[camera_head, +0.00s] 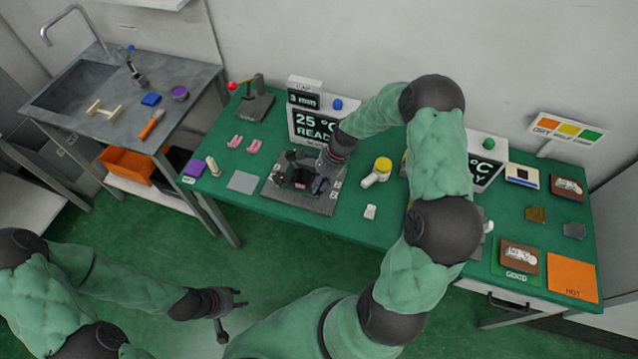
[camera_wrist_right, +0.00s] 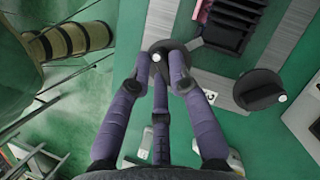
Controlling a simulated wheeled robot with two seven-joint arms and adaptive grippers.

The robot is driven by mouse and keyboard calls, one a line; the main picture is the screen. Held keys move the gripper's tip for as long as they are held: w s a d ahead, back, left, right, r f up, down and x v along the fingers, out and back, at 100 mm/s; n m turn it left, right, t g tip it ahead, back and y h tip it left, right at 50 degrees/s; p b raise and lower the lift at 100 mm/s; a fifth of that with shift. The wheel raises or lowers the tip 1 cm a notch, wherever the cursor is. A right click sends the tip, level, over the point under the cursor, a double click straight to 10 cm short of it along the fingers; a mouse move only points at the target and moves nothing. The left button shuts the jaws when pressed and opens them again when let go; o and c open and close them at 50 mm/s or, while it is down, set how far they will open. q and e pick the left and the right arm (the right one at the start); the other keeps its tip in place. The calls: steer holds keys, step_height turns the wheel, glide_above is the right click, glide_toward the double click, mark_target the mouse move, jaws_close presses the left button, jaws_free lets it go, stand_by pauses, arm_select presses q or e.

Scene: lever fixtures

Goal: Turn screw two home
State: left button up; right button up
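The fixture plate (camera_head: 320,203) lies on the green table, with pink and dark parts on it. My right gripper (camera_head: 303,176) is down over this plate. In the right wrist view its purple-padded fingers (camera_wrist_right: 161,66) come in around a dark round screw head (camera_wrist_right: 160,47) with a white dot. The fingertips overlap its edges; whether they press on it I cannot tell. A second dark screw head (camera_wrist_right: 258,88) with a white dot at its right edge is apart from the fingers. The plate labels are too small to read surely. My left gripper (camera_head: 225,305) is open and empty, below the table edge.
A yellow-capped part (camera_head: 378,172) and a small white block (camera_head: 370,212) stand right of the plate. A grey square (camera_head: 242,182) and pink pieces (camera_head: 245,144) lie to its left. A display board (camera_head: 312,125) stands behind. The table's front strip is mostly clear.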

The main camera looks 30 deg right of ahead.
steer(key=o, duration=0.4)
steer(key=v, duration=1.2)
steer(key=shift+a, duration=0.1)
